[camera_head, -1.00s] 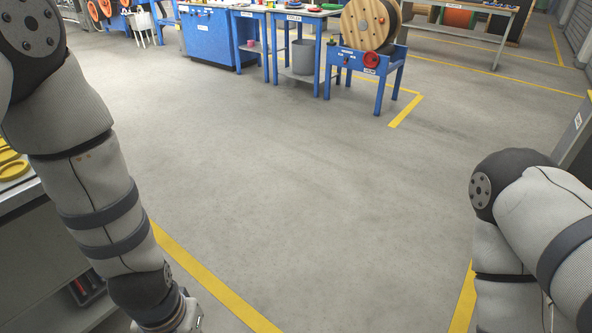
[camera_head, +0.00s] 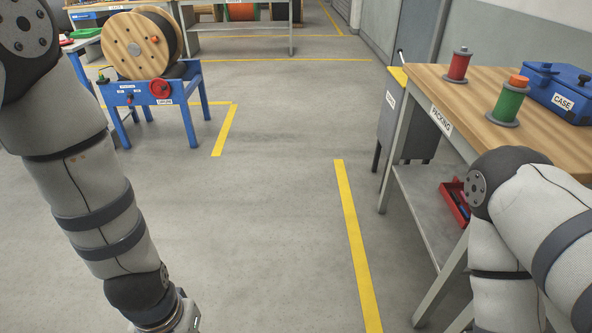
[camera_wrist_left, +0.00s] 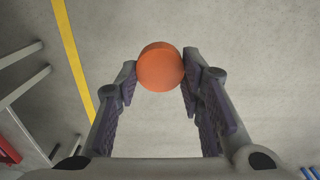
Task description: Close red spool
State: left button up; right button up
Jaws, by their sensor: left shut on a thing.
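My left gripper (camera_wrist_left: 158,74) is shut on an orange round cap (camera_wrist_left: 161,66), held between its two fingertips above the floor in the left wrist view. In the head view only my left wrist shows, at the bottom edge. The red spool (camera_head: 457,67) stands upright on the packing table (camera_head: 490,77), near its far left corner. Its top is grey, with no orange cap on it. A green spool (camera_head: 508,104) with an orange cap (camera_head: 518,81) on top stands nearer on the same table. Both spools are well away from my left gripper. My right gripper is out of view.
A blue case (camera_head: 562,92) lies on the packing table beside the green spool. A red bin (camera_head: 455,201) sits on its lower shelf. A blue stand (camera_head: 160,97) with a wooden reel (camera_head: 134,47) is at the left. The floor between is clear.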

aim_at(461, 60)
jog(key=i+j+z, duration=0.1)
jog(key=i+z, duration=0.25)
jog(key=i, duration=0.15)
jog(key=i+j+z, duration=0.25)
jog(key=i+z, duration=0.15)
jog(key=i, duration=0.15)
jog(key=i+j+z, duration=0.9)
jog(key=z, duration=0.25)
jog(key=i+j+z, duration=0.15)
jog(key=j+z, duration=0.25)
jog(key=j, duration=0.15)
jog(key=i+j+z, duration=0.15)
jog(key=j+z, duration=0.2)
jog(key=j, duration=0.45)
jog(key=j+z, duration=0.4)
jog(key=j, duration=0.4)
